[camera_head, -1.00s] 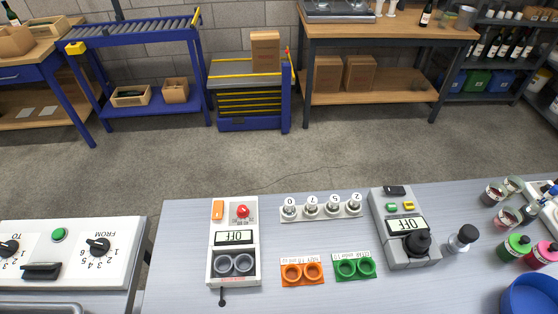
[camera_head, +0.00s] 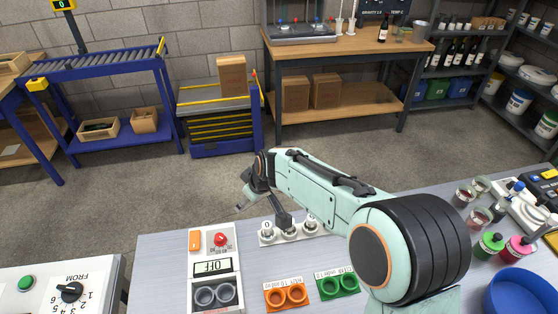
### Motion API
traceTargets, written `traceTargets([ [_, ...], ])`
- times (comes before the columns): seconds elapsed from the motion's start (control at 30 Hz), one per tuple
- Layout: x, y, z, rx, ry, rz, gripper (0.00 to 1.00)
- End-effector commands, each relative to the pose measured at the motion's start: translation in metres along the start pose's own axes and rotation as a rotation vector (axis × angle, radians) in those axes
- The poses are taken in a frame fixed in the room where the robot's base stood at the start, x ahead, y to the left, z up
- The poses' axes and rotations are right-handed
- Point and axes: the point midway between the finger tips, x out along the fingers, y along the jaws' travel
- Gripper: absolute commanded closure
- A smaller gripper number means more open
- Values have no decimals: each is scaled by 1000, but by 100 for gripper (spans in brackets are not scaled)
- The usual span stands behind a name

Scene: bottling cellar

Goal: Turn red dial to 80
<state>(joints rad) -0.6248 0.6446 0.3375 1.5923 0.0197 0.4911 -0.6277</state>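The red dial (camera_head: 220,239) is a small red knob on the upper part of a white device (camera_head: 228,251) on the grey bench. The device display (camera_head: 212,266) reads OFF, upside down from here. The scale marks around the dial are too small to read. My gripper (camera_head: 263,217) is up and to the right of the red dial, apart from it. Its two dark fingers are spread, with nothing seen between them. It is in front of the white strip of numbered knobs (camera_head: 267,239) and partly hides it.
An orange switch (camera_head: 194,240) is left of the dial. Orange (camera_head: 287,294) and green (camera_head: 338,285) double holders stand to the right. A control panel with a black FROM knob (camera_head: 70,292) is at left.

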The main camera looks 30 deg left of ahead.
Motion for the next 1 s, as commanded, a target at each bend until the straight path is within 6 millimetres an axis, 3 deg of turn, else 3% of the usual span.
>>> traceTargets([
  [0.03,24,-26,1,-25,-24,-58,46],
  [0.1,43,-51,6,-47,-52,-108,46],
  [0.2,55,-71,7,-72,-69,-139,46],
  [0.63,112,-80,10,-76,-68,-139,46],
  [0.97,119,-80,10,-75,-67,-137,46],
  [1.0,119,-80,10,-75,-67,-137,52],
])
